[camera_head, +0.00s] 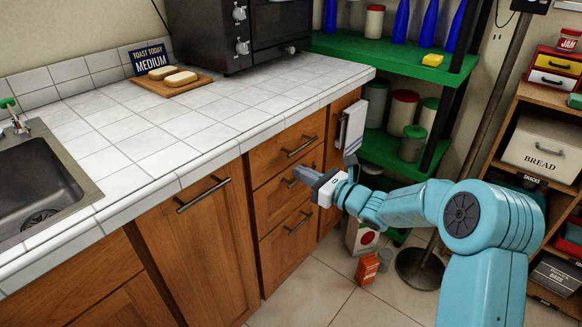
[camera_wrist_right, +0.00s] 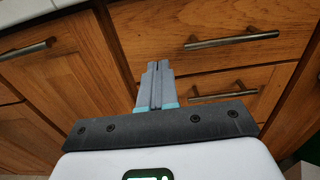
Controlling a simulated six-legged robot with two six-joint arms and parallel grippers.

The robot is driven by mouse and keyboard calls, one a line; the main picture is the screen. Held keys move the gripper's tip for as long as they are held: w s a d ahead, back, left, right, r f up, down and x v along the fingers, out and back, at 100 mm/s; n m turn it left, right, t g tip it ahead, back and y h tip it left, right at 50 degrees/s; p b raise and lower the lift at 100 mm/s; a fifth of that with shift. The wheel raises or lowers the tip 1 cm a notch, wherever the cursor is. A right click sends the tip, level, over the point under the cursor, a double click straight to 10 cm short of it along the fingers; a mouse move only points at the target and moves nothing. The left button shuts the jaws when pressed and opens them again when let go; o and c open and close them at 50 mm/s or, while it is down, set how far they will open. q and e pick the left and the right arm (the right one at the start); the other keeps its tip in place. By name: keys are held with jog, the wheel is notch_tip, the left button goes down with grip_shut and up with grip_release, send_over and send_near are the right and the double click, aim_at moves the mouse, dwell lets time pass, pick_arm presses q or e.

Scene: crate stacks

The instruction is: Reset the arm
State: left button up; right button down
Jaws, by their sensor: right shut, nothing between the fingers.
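My right arm (camera_head: 400,207) is light blue and reaches in from the right in the head view. Its gripper (camera_head: 304,176) is in front of the wooden drawers, near the handle of the middle drawer (camera_head: 268,197). In the right wrist view the two grey fingers (camera_wrist_right: 155,86) are together with nothing between them. They point toward the drawer fronts, and a bar handle (camera_wrist_right: 232,39) shows at the upper right. All the drawers look closed. I cannot tell whether the fingers touch the wood. My left gripper is not in view.
A white tiled counter (camera_head: 150,130) bears a toaster oven (camera_head: 215,35) and a board (camera_head: 150,86) with bread. A green shelf (camera_head: 400,52) with bottles and jars stands behind. A wooden rack (camera_head: 530,94) is at right. A red box (camera_head: 367,269) stands on the floor beside a pole base.

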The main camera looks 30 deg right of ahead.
jog(key=v, duration=0.4)
jog(key=shift+s+d+f, duration=0.1)
jog(key=shift+s+d, duration=0.1)
jog(key=shift+s, duration=0.15)
jog(key=s+a+f+n+g+y, duration=0.25)
jog(key=a+f+n+g, duration=0.2)
jog(key=a+f, duration=0.45)
jog(key=s+a+f+n+g+h, duration=0.2)
jog(key=s+a+f+n+g, duration=0.25)
jog(key=s+f+n, duration=0.4)
jog(key=s+a+f+n+g+h, duration=0.25)
jog(key=s+a+f+n, duration=0.25)
jog(key=s+f+n, duration=0.35)
jog(key=s+a+f+n+g+h, duration=0.1)
jog(key=s+a+f+n+g, duration=0.35)
jog(key=s+f+n, duration=0.4)
notch_tip(320, 180, up, 22)
jog(key=p, duration=2.1)
jog(key=shift+s+f+m+p, duration=0.2)
jog(key=shift+s+m+p, duration=0.1)
jog(key=shift+p, duration=0.05)
jog(key=shift+d, duration=0.1)
